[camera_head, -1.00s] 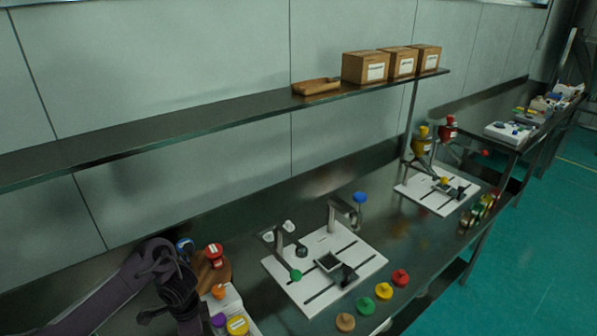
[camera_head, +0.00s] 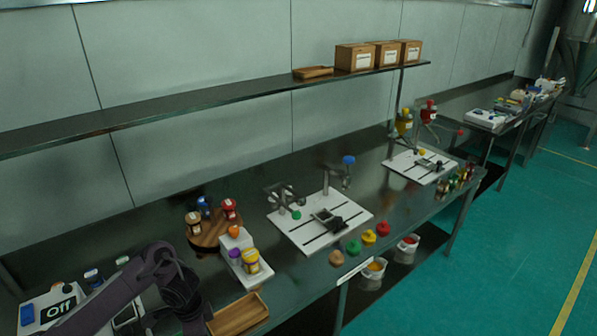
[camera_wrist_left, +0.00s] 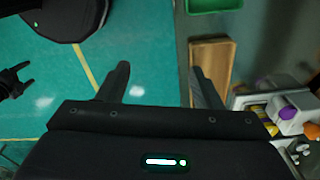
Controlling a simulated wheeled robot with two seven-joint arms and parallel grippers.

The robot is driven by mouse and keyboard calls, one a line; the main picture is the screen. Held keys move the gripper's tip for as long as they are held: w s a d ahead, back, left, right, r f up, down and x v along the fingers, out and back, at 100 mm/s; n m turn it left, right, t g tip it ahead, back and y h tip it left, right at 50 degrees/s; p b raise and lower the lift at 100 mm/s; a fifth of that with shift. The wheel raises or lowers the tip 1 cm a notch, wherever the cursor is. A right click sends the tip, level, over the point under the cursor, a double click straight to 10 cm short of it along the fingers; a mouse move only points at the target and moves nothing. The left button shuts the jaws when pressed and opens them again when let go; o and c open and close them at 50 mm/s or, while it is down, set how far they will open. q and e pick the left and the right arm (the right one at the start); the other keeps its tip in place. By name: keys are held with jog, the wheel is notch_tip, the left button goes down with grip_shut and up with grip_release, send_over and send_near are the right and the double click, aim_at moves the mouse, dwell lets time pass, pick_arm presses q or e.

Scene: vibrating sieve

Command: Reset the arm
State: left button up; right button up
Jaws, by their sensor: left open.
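My left arm (camera_head: 150,275) comes in at the lower left of the head view, bent, beside the front of the workbench. In the left wrist view my left gripper (camera_wrist_left: 160,75) is open, with nothing between its fingers and green floor below. A dark claw-like shape at the left edge of the wrist view looks like my right gripper (camera_wrist_left: 15,80), its two prongs apart and empty. The head view does not show the right arm.
A wooden tray (camera_head: 238,314) lies on the bench close to my left arm. A round wooden stand (camera_head: 213,241) with jars, a white holder (camera_head: 250,270) and a white sieve board (camera_head: 325,233) stand farther along. A shelf (camera_head: 200,101) runs above. Open floor lies right.

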pick_arm(q)
jog(key=s+d+f+n+h+b, duration=0.1)
jog(key=d+f+h+b, duration=0.15)
jog(key=f, duration=0.45)
jog(key=s+d+f+n+h+b, duration=0.1)
jog(key=d+f, duration=0.3)
jog(key=f, duration=0.2)
jog(key=s+d+f+n+t+b, duration=0.15)
jog(key=s+f, duration=0.35)
jog(key=f, duration=0.5)
jog(key=s+f+n+t+b, duration=0.1)
jog(key=s+f+n+b, duration=0.25)
jog(key=f, duration=0.65)
jog(key=s+a+f+n+y+b, duration=0.1)
jog(key=s+a+f, duration=0.1)
jog(key=s+f, duration=0.3)
jog(key=s+a+f+n+g+y+b, duration=0.1)
jog(key=s+f, duration=0.4)
jog(key=s, duration=0.9)
jog(key=s+a+f+n+y+b, duration=0.1)
jog(key=s+a+f, duration=0.3)
jog(key=s, duration=0.6)
jog(key=shift+s+f+n+y+b, duration=0.15)
jog(key=shift+f+n+y+b, duration=0.25)
jog(key=shift+f, duration=0.55)
pick_arm(e)
notch_tip(320, 180, down, 12)
jog(key=shift+w+f, duration=0.2)
jog(key=shift+f, duration=0.05)
